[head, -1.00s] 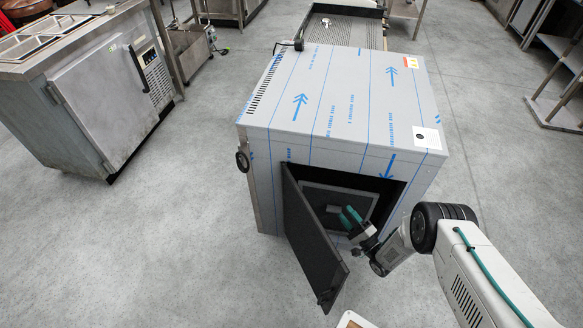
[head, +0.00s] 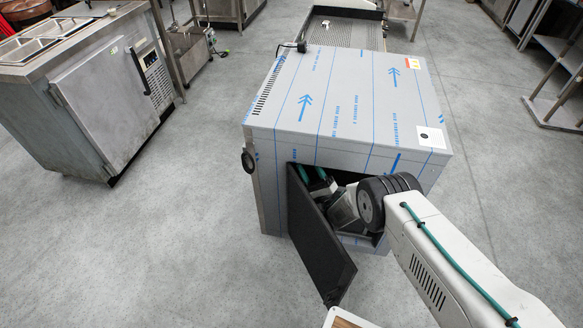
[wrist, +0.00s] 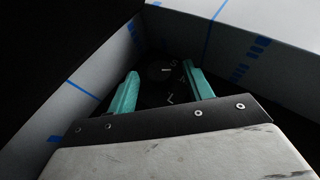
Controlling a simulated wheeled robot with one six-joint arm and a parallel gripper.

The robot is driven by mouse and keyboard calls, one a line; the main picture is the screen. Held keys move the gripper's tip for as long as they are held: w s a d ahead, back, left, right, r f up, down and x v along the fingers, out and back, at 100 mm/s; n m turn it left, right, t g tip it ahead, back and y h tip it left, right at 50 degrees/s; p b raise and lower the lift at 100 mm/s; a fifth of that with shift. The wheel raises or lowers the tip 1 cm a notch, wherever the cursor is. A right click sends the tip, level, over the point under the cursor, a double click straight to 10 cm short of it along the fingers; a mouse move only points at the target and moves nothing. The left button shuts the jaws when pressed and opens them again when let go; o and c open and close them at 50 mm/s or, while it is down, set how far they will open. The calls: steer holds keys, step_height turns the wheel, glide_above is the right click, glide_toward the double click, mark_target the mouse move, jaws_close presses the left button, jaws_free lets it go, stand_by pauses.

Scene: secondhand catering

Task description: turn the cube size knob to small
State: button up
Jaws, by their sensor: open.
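The machine is a boxy steel cabinet (head: 350,110) in printed protective film, with its dark front door (head: 318,240) swung open. My gripper (head: 312,174) reaches into the opening behind the door, its teal fingers partly hidden by the door and cabinet edge. In the wrist view my gripper (wrist: 160,82) is open, with its two fingers apart. A dark round knob (wrist: 160,71) with a small white line shows beyond and between the fingertips. Faint white marks lie around it, too dim to read. I cannot tell whether the fingers touch the knob.
A black round fitting (head: 247,160) sits on the cabinet's left side. The open door stands close to the left of my arm. A steel counter unit (head: 105,95) stands at the back left and a shelf rack (head: 552,110) at the right.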

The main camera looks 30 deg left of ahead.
steer(key=shift+w+a+r, duration=0.1)
steer(key=shift+a+r, duration=0.25)
steer(key=shift+a, duration=0.1)
steer(key=c, duration=1)
steer(key=shift+o, duration=0.2)
steer(key=shift+n+g, duration=0.3)
steer(key=shift+d+r+n+g+h, duration=0.15)
steer(key=shift+n+g+h, duration=0.7)
steer(key=shift+n+g, duration=0.4)
steer(key=shift+d+r+n+g+h, duration=0.1)
steer(key=shift+d+n+g+h, duration=0.05)
steer(key=shift+n+g+h, duration=0.9)
